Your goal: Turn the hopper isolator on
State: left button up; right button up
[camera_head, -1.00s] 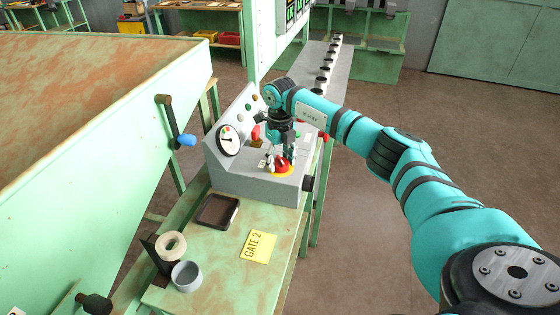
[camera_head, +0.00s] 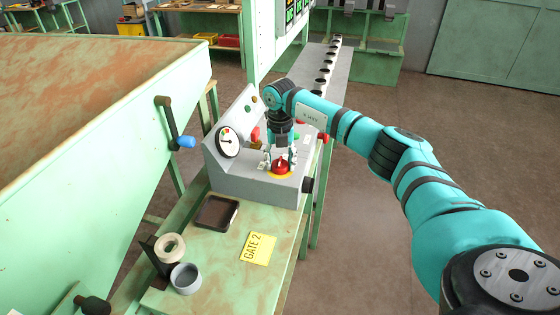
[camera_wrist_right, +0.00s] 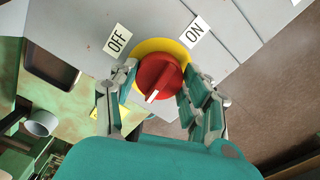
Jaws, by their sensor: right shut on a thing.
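The hopper isolator is a red rotary knob (camera_head: 281,169) on a yellow plate, on the sloped top of a grey control box (camera_head: 255,188). In the right wrist view, the red knob (camera_wrist_right: 160,76) has a raised ridge running from upper right to lower left, with a white mark at its lower-left end. An OFF label (camera_wrist_right: 118,40) is at its upper left and an ON label (camera_wrist_right: 195,31) at its upper right. My right gripper (camera_head: 280,160) points down, with one finger on each side of the knob, shut on it. My left gripper is out of view.
The box also carries a round gauge (camera_head: 228,142) and several buttons. In front lie a dark tray (camera_head: 217,212), a yellow GATE 2 card (camera_head: 258,248), a tape roll (camera_head: 171,247) and a grey cup (camera_head: 186,278). A blue-handled crank (camera_head: 180,138) sticks out from the hopper at left.

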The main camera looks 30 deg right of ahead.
aim_at(280, 160)
dwell(0.3)
jog(key=o, duration=1.2)
jog(key=shift+c, duration=0.2)
notch_tip(280, 160, up, 12)
